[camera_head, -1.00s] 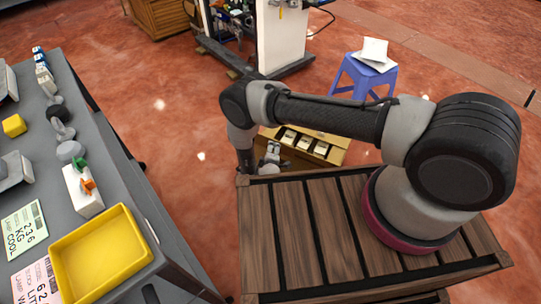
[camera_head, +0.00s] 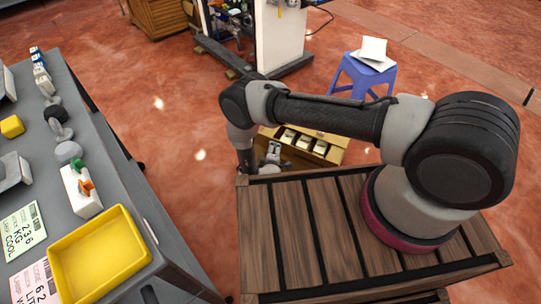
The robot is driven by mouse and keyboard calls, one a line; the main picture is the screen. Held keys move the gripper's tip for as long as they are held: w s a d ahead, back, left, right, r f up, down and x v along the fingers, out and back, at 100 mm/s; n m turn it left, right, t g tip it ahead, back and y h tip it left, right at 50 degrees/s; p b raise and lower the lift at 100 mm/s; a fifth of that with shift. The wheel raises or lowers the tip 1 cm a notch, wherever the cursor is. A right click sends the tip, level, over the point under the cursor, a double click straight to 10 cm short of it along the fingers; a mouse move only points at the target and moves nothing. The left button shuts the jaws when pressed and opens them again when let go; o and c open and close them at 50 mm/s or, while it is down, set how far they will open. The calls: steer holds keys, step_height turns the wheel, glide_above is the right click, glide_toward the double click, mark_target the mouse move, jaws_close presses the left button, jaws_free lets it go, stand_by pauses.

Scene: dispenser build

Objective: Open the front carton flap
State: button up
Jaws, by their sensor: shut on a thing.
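The open brown carton (camera_head: 331,152) stands on the floor past the far edge of my slatted wooden top. Several pale items sit in a row inside it. My gripper (camera_head: 271,158) is low at the carton's left front corner, with its tips partly hidden by my wooden top. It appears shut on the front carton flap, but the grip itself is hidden. The front face of the carton is mostly covered by my wooden top, so the angle of the front flap cannot be told.
A grey table (camera_head: 110,190) on the left bears a yellow tray (camera_head: 140,250), a white box (camera_head: 82,196) and small parts. A blue stool (camera_head: 362,78) with papers stands behind the carton. A white machine (camera_head: 280,40) is at the back. Open red floor lies between table and carton.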

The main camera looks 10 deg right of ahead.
steer(key=shift+s+d+f, duration=0.2)
steer(key=shift+s+a+f, duration=0.15)
steer(key=shift+s+f, duration=0.05)
steer(key=shift+s, duration=0.4)
steer(key=shift+s+a+f, duration=0.15)
steer(key=shift+s+f, duration=0.05)
steer(key=shift+s, duration=0.4)
steer(key=shift+c, duration=1.3)
steer(key=shift+s+a+f, duration=0.1)
steer(key=shift+s+f, duration=0.05)
steer(key=shift+s, duration=0.3)
steer(key=shift+s+a+f, duration=0.1)
steer(key=shift+s, duration=0.3)
steer(key=c, duration=0.7)
steer(key=shift+s+a+f, duration=0.15)
steer(key=shift+s+f, duration=0.05)
steer(key=shift+s, duration=0.45)
steer(key=shift+s+a+f, duration=0.2)
steer(key=shift+s, duration=0.5)
steer(key=shift+s+a+f, duration=0.15)
steer(key=shift+s+f, duration=0.05)
steer(key=shift+s, duration=0.45)
step_height(320, 180, up, 10)
steer(key=shift+r, duration=0.1)
